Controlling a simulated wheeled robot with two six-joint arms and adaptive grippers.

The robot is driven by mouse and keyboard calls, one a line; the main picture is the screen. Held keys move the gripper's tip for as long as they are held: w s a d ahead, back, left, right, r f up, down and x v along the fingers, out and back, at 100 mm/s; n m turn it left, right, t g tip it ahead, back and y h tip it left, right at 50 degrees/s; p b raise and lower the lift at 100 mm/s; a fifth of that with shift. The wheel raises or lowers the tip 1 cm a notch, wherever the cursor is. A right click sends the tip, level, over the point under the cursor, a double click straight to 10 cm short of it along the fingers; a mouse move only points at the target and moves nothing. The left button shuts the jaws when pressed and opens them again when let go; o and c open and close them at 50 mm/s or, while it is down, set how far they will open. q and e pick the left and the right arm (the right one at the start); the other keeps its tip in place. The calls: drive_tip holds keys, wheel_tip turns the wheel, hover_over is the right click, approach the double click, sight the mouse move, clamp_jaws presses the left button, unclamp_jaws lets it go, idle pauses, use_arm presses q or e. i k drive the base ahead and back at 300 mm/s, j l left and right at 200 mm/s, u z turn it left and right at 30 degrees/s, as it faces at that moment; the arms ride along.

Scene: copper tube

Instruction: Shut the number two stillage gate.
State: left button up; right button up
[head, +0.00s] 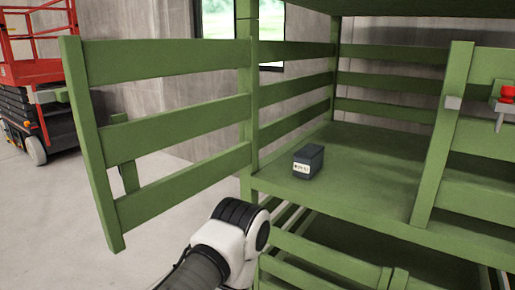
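A green slatted stillage gate (170,116) swings out to the left, standing open from a green post at the middle. No number shows on it. The green stillage shelf (385,170) behind the opening is exposed. Neither gripper shows.
A small dark box (308,161) with a white label sits on the shelf near its front edge. Lower green rails (325,258) run below the shelf. A red lift (38,75) stands at the far left. The grey floor (45,215) beneath the gate is clear.

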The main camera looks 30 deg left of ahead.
sight(87, 63)
drive_tip(key=j+u, duration=0.3)
drive_tip(key=j, duration=1.6)
drive_tip(key=i+j+z, duration=0.5)
drive_tip(key=j, duration=0.2)
drive_tip(key=i+j+z, duration=0.2)
drive_tip(key=j, duration=0.2)
drive_tip(key=j+z, duration=0.25)
drive_tip(key=j, duration=0.15)
drive_tip(key=i+j+z, duration=0.1)
drive_tip(key=j+z, duration=0.15)
drive_tip(key=j, duration=0.2)
drive_tip(key=j+z, duration=0.25)
drive_tip(key=j, duration=0.25)
